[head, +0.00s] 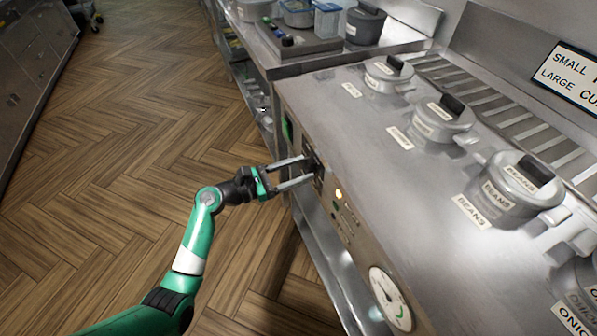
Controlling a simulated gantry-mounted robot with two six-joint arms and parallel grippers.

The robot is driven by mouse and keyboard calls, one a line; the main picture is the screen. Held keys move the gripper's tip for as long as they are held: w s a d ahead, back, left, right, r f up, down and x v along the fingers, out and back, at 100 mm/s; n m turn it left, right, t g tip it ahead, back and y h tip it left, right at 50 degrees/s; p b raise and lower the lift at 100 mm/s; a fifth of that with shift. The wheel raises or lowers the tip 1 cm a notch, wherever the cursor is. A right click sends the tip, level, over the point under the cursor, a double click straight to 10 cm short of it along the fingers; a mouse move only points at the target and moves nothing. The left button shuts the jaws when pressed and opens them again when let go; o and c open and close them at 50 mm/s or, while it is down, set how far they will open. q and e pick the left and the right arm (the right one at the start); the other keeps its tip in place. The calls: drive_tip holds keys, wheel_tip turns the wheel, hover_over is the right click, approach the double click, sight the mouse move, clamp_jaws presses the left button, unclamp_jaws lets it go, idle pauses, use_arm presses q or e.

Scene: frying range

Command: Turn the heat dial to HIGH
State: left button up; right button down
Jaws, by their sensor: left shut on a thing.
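My left gripper (309,168) reaches from the left to the front panel of the steel frying range (335,118). Its two fingers are on either side of the small dark heat dial (318,169) and shut on it. The fingers hide part of the dial, and I cannot read its markings or which setting it points at. My right gripper is not in view.
A lit yellow lamp (339,194) and a round white gauge (390,299) are on the same panel. Lidded pots, one labelled beans (518,186), stand on top. The wooden floor (130,130) left of the range is clear.

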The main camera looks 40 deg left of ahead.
use_arm(q)
drive_tip(key=shift+m, duration=0.3)
drive_tip(key=o, duration=1.4)
drive_tip(key=p+v, duration=0.2)
drive_tip(key=v, duration=0.9)
drive_tip(key=shift+s+a+p, duration=0.1)
drive_tip(key=shift+s+p, duration=0.2)
drive_tip(key=shift+p, duration=0.1)
drive_tip(key=shift+r, duration=0.1)
